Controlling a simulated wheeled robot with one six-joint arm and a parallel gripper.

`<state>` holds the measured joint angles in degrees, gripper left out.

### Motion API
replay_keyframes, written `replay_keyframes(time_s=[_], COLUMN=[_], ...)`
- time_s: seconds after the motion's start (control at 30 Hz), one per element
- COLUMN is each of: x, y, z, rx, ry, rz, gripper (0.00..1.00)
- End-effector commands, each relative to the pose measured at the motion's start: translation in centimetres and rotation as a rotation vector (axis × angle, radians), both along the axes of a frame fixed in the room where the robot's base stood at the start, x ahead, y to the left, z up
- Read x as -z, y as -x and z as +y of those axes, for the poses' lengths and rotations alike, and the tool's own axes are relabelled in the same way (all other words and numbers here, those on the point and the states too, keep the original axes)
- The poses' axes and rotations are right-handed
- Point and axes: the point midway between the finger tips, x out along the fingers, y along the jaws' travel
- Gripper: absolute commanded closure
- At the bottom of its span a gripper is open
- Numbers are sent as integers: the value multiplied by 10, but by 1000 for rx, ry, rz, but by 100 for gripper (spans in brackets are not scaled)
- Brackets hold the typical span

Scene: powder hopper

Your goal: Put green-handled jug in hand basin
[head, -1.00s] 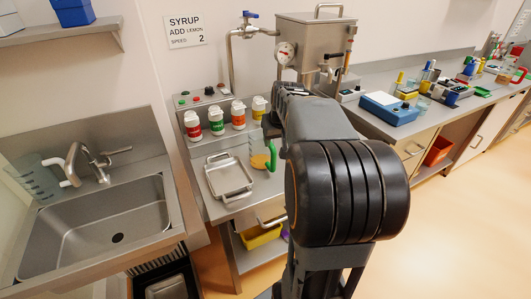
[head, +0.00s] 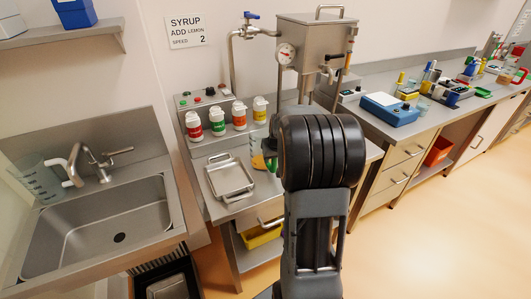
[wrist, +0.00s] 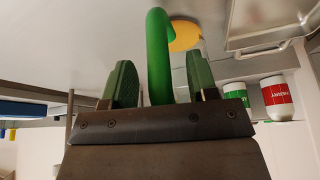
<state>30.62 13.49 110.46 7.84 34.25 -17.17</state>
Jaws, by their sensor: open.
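The green-handled jug stands on the steel bench, mostly hidden behind my arm in the head view; its clear body with yellow-orange contents (head: 258,160) shows just left of the arm. In the wrist view its green handle (wrist: 158,55) rises between the two green finger pads of my gripper (wrist: 158,80). My gripper is open around the handle, with visible gaps on both sides. In the head view my gripper is hidden behind the arm. The hand basin (head: 75,225) is at the left, its bowl empty, with a dark drain.
A steel tray (head: 230,180) lies left of the jug. Several labelled bottles (head: 217,119) stand behind it. The tap (head: 82,160) and a clear jug (head: 38,178) are at the basin's back left. The hopper (head: 316,40) rises behind my arm. A blue device (head: 388,108) is on the right bench.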

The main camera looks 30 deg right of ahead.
Motion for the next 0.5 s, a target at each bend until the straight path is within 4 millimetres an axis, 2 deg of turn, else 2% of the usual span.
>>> replay_keyframes(time_s=[0.3,0.5], x=[4,4], y=[-2,-2], z=[0,0], rx=[-1,0], ry=[1,0], rz=[-1,-1], gripper=[47,66])
